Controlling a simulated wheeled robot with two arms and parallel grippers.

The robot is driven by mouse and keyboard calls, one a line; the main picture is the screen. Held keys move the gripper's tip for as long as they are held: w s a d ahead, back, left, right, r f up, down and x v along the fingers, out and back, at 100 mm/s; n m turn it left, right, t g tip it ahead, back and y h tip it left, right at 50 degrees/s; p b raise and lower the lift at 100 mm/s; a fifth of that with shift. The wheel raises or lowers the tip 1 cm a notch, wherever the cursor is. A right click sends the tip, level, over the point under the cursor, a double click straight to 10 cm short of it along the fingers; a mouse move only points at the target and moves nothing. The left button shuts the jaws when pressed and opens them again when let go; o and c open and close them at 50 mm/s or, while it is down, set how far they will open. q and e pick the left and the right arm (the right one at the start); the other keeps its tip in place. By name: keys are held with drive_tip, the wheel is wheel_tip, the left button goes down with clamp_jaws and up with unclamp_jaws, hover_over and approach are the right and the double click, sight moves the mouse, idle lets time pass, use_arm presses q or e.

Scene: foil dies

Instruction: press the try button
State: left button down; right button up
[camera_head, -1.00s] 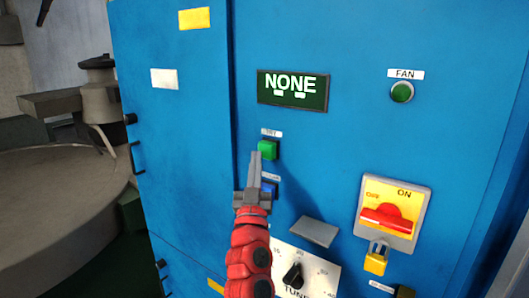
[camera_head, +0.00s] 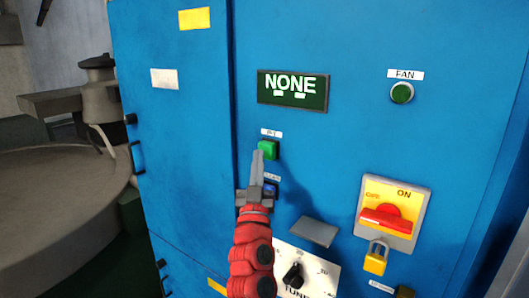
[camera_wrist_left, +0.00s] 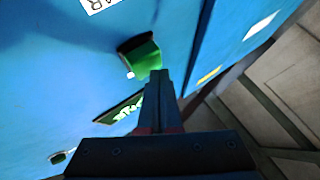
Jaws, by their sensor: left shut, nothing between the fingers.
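The try button is a green square button (camera_head: 268,149) on the blue cabinet front, below a small white label (camera_head: 271,133). My left gripper (camera_head: 257,153) is shut, with nothing in it. In the head view its fingertips overlap the button's lower left edge. In the left wrist view the green button (camera_wrist_left: 145,60) stands out from the panel, just beyond and left of the shut fingertips (camera_wrist_left: 158,74). I cannot tell whether they touch it. My right gripper is not in view.
A display (camera_head: 292,90) reading NONE sits above. A blue button (camera_head: 270,189) is partly hidden below my fingers. A grey flap (camera_head: 314,231), a tuning knob (camera_head: 293,275), a red switch (camera_head: 387,218) with yellow padlock (camera_head: 375,260) and a green FAN button (camera_head: 402,92) are on the same panel.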

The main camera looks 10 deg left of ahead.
use_arm(q)
drive_tip(key=shift+w+d, duration=0.2)
drive_tip(key=shift+w, duration=0.3)
idle(0.5)
drive_tip(key=shift+s, duration=0.15)
drive_tip(key=shift+s+a+f, duration=0.1)
drive_tip(key=shift+s+a, duration=0.05)
drive_tip(key=shift+s, duration=0.2)
drive_tip(key=shift+s+a, duration=0.15)
drive_tip(key=shift+s, duration=0.2)
drive_tip(key=shift+s+a+b, duration=0.25)
drive_tip(key=shift+s+a, duration=0.05)
drive_tip(key=shift+s, duration=0.5)
drive_tip(key=shift+s+a+b, duration=0.2)
drive_tip(key=shift+s+a, duration=0.05)
drive_tip(key=shift+s, duration=0.5)
drive_tip(key=shift+s+a+b, duration=0.25)
drive_tip(key=shift+s+a, duration=0.05)
drive_tip(key=shift+s, duration=0.5)
